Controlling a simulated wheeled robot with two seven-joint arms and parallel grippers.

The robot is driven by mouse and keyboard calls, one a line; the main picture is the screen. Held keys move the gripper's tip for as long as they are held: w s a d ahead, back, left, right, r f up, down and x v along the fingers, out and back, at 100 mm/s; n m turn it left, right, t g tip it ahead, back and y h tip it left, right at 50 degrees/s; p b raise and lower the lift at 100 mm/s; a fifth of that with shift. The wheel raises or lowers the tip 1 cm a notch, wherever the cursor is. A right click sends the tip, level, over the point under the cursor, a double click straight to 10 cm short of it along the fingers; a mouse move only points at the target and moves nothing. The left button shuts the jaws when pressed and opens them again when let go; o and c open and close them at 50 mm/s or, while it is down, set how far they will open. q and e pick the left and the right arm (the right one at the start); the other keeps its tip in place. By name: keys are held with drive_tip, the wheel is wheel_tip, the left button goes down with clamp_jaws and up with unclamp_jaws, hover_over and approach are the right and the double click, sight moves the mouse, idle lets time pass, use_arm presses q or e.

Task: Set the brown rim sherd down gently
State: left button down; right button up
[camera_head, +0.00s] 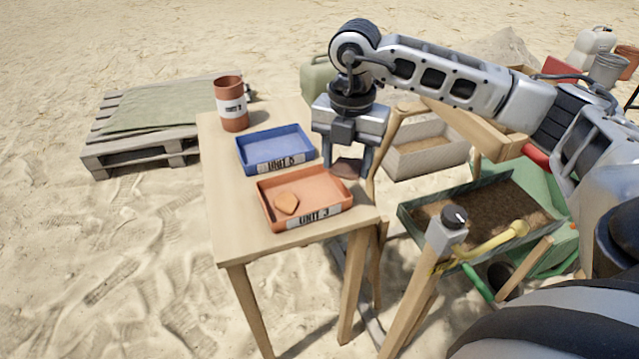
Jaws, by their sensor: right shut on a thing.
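My right gripper (346,168) points down at the right edge of the wooden table (222,215), close behind the orange tray's back right corner. It is shut on the brown rim sherd (345,169), which shows between its fingers. I cannot tell whether the sherd touches the table or tray. My left gripper is not in view.
An empty blue tray (275,146) stands behind the orange tray, left of my gripper. A brown labelled cup (231,104) stands at the table's back left. The table's left strip is bare. A soil-filled sieve (480,212) and a grey bin (425,146) are at the right.

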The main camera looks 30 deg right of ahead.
hover_over(321, 198)
wheel_tip(321, 198, down, 6)
drive_tip(key=shift+f, duration=1.6)
drive_tip(key=shift+f, duration=0.2)
drive_tip(key=o, duration=1)
drive_tip(key=shift+c, duration=0.2)
drive_tip(key=shift+r, duration=0.15)
